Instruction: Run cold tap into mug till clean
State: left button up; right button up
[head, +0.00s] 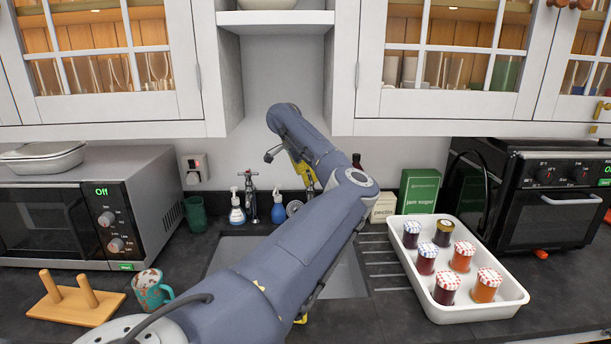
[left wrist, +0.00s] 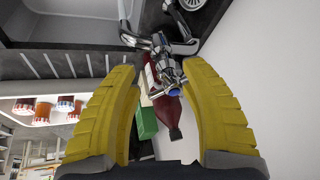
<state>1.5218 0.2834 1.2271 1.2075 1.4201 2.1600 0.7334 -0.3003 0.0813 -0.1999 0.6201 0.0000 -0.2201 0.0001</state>
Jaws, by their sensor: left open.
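The teal mug (head: 150,291) with brown stains stands on the counter at the left, beside the wooden peg stand. The sink (head: 232,252) is partly hidden by my left arm. My left gripper (head: 303,170) reaches over the sink to the back wall, largely hidden by its own arm in the head view. In the left wrist view, my left gripper (left wrist: 160,70) is open, its yellow fingers on either side of a chrome tap with a blue cap (left wrist: 175,91). I cannot tell whether they touch it. Another chrome tap (head: 251,200) stands at the sink's left. The mug is far from the gripper.
A white tray (head: 473,309) with several jam jars stands right of the sink. A dark red bottle (left wrist: 171,112) and green sugar box (head: 418,190) stand behind. A microwave (head: 150,205) and peg stand (head: 78,300) are left, an oven (head: 550,200) right. Cabinets hang above.

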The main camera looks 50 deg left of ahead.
pick_arm(q)
jog(key=o, duration=0.4)
jog(key=shift+c, duration=0.2)
jog(key=shift+s, duration=0.1)
jog(key=shift+r, duration=0.1)
jog(key=v, duration=1.1)
jog(key=shift+s+r, duration=0.2)
jog(key=shift+r, duration=0.2)
jog(key=shift+o, duration=0.5)
